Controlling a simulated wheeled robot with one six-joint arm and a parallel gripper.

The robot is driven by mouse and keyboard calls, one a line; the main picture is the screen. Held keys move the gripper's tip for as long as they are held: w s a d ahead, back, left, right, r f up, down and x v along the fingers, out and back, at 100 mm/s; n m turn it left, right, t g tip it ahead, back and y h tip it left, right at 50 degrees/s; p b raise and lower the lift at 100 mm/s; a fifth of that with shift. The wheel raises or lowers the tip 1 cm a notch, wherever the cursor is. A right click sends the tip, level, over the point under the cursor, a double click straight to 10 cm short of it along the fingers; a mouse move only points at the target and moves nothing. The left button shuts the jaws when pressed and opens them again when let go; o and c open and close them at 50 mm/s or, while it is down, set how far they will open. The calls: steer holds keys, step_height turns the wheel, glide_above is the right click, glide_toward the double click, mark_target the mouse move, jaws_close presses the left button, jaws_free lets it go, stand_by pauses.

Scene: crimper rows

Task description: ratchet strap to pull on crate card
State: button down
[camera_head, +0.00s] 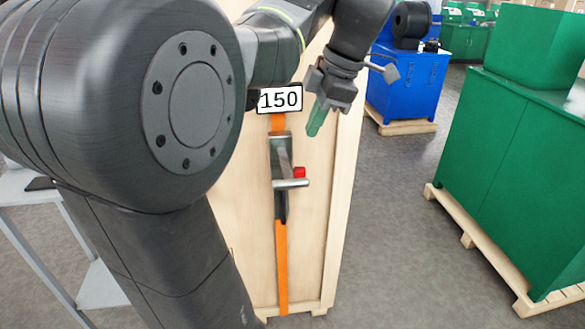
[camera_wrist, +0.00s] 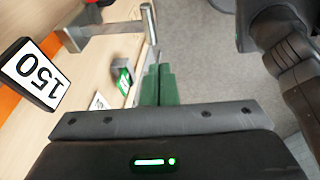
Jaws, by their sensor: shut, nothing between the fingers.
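A tall pale wooden crate (camera_head: 305,225) stands upright in front of me. An orange strap (camera_head: 281,265) runs down its face. A metal ratchet (camera_head: 281,160) with a crosswise grey handle bar (camera_head: 290,183) and a small red part (camera_head: 299,172) sits on the strap. A white card reading 150 (camera_head: 279,99) is above the ratchet; the card also shows in the wrist view (camera_wrist: 35,74). My gripper (camera_head: 317,122) is shut and empty, its green fingers right of the card and above the ratchet handle. In the wrist view the fingers (camera_wrist: 158,84) are together; the ratchet handle (camera_wrist: 108,30) lies beyond them.
In the wrist view, a small box with a green face (camera_wrist: 123,80) and a white label (camera_wrist: 98,103) are near the fingers. A blue machine (camera_head: 405,85) stands behind, a green machine (camera_head: 520,150) on a pallet at right. Grey floor (camera_head: 400,240) between is clear. A light stand (camera_head: 40,200) is at left.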

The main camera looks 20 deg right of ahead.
glide_toward(290, 184)
steer(key=a+f, duration=0.2)
steer(key=shift+w+d+f+p, duration=0.1)
steer(key=shift+w+f, duration=0.15)
steer(key=shift+f, duration=0.35)
steer(key=shift+w+f+p, duration=0.1)
steer(key=shift+w+f, duration=0.15)
steer(key=shift+f, duration=0.35)
steer(key=shift+w+d+f+p, duration=0.1)
steer(key=shift+w+f, duration=0.15)
steer(key=shift+f, duration=0.35)
